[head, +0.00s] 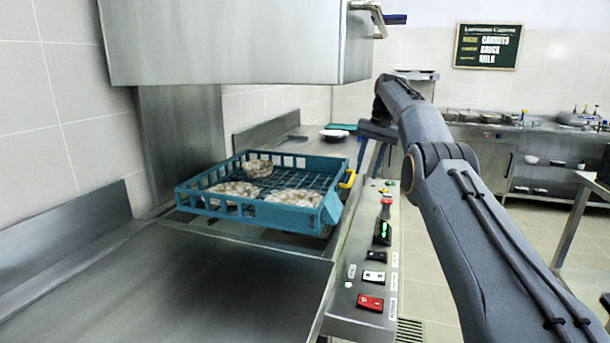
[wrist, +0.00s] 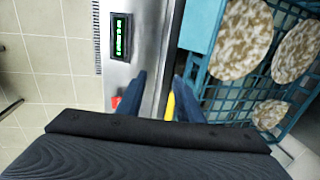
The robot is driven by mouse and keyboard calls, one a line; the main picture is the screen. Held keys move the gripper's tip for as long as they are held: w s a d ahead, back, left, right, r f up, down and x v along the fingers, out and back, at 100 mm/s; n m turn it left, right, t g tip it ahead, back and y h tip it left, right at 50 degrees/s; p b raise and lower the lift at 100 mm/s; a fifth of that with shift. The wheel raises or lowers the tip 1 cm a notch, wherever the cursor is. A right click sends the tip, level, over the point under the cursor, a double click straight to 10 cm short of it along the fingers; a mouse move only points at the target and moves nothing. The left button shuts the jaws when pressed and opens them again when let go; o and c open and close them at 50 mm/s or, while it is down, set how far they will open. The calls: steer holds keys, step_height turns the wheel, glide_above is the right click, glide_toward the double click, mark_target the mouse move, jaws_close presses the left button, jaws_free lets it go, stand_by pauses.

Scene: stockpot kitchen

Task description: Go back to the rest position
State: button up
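My arm reaches from the lower right of the head view toward the far end of the machine counter. In the wrist view my gripper (wrist: 160,88) shows two dark blue fingers with a gap between them. It is open, with nothing held. A yellow piece (wrist: 171,107) shows behind the gap, beside the rack; it also shows at the rack's right side in the head view (head: 348,180).
A blue rack (head: 205,205) with several mottled brown-and-white dishes (head: 294,198) sits on the steel counter (head: 190,290). A steel hood (head: 225,40) hangs raised above it. A control strip with buttons (head: 371,302) runs along the counter's front edge. Open floor lies to the right.

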steer(key=shift+s+a+f, duration=0.1)
steer(key=shift+s+a, duration=0.2)
steer(key=shift+s, duration=0.25)
steer(key=shift+s, duration=0.25)
steer(key=s+f+n, duration=0.1)
steer(key=s+f, duration=0.3)
steer(key=s, duration=1.3)
steer(key=s+f+n+h, duration=0.1)
steer(key=s+f, duration=0.4)
steer(key=s, duration=1.2)
steer(key=s+f+n+h, duration=0.1)
steer(key=s+f, duration=0.3)
steer(key=s, duration=1.3)
steer(key=shift+s+f+g, duration=0.2)
steer(key=shift+f+g, duration=0.1)
steer(key=shift+f, duration=0.1)
